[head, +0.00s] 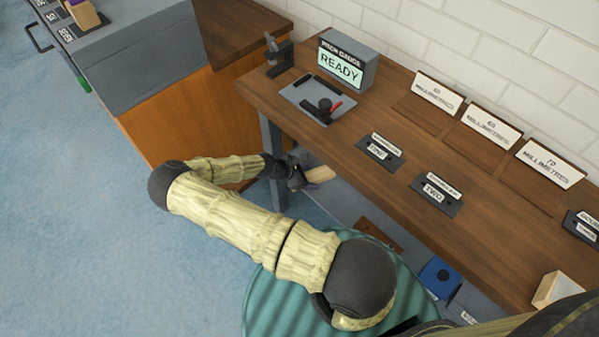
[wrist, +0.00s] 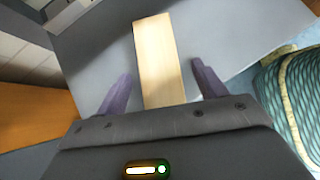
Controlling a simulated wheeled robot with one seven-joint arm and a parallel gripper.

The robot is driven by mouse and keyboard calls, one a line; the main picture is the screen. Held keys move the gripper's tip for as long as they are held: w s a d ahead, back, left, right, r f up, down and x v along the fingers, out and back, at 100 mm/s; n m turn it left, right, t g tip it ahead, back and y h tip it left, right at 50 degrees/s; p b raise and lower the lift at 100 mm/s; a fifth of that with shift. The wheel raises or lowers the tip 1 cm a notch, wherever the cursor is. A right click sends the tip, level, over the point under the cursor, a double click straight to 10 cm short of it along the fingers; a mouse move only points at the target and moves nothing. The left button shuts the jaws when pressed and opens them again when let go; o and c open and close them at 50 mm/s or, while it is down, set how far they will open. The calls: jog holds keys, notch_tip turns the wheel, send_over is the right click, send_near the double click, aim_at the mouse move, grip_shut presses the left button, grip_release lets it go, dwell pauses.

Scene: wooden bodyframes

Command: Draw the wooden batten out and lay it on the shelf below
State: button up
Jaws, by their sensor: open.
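The wooden batten (wrist: 158,60) is a pale, flat strip in the wrist view. It appears to lie on the grey lower shelf (wrist: 100,40), with its near end running in between my fingers. In the head view the batten (head: 320,174) shows as a short pale piece just under the bench's front edge. My gripper (head: 301,178) is open beside it. In the wrist view a purple-grey finger stands on each side of the batten, with a gap on both sides. The batten's near end is hidden behind the gripper body.
The wooden bench top (head: 350,145) overhangs the shelf. A grey bench leg (head: 271,150) stands close to my gripper. A blue box (head: 440,278) and a brown piece (head: 379,235) sit lower right. A green striped round thing (head: 262,305) is in front.

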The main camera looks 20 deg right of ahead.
jog(key=p+v, duration=0.2)
jog(key=v, duration=1.5)
jog(key=shift+a, duration=0.1)
jog(key=s+r+m+t+y, duration=0.1)
jog(key=s+r+m+y, duration=0.2)
jog(key=r+m, duration=0.3)
jog(key=s+r+m+t+y, duration=0.1)
jog(key=s+r+m+y, duration=0.2)
jog(key=r, duration=0.7)
jog(key=s+r+m+t+y, duration=0.1)
jog(key=s+r+m+y, duration=0.2)
jog(key=s+r+m, duration=0.4)
jog(key=shift+r+m, duration=0.8)
jog(key=shift+r, duration=0.05)
